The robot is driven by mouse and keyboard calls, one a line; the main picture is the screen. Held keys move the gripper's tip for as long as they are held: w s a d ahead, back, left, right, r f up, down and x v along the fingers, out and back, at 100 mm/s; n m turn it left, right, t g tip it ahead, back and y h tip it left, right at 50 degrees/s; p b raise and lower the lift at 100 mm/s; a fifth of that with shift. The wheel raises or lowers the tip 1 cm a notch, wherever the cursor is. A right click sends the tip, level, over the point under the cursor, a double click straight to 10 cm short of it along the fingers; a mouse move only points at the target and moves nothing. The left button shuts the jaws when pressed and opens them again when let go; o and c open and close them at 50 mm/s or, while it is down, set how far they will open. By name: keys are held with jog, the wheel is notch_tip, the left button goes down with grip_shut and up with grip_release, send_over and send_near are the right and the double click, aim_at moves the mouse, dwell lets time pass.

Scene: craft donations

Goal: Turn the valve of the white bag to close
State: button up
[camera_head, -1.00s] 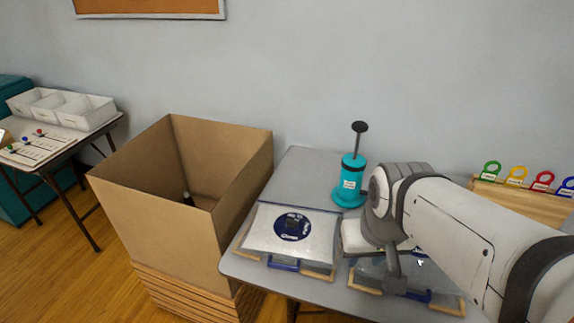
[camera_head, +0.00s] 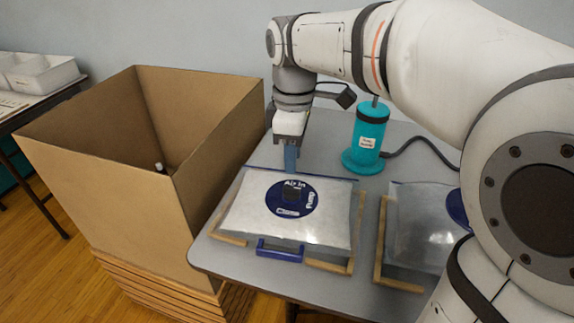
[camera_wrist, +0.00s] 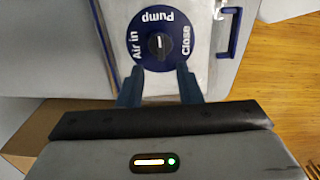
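The white bag (camera_head: 245,217) lies flat on the grey table in a wooden-edged frame with a blue clip. Its round blue valve plate carries a black knob (camera_head: 291,193), which also shows in the wrist view (camera_wrist: 158,45). The words Pump, Air in and Close surround the knob. In the wrist view its white mark seems to point towards Pump. My gripper (camera_wrist: 159,72) is open and empty, its two blue fingers spread on either side just short of the knob. In the head view my gripper (camera_head: 290,164) points down at the bag's far edge.
A teal pump (camera_head: 367,142) with a black hose stands behind, under my arm. A second, clearer bag (camera_head: 422,232) lies to the right, partly hidden by my arm. A large open cardboard box (camera_head: 95,195) stands left of the table.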

aim_at(292, 187)
notch_tip(292, 187, down, 8)
jog(key=shift+r+b, duration=0.25)
jog(key=shift+b, duration=0.9)
jog(key=shift+c, duration=0.4)
grip_shut()
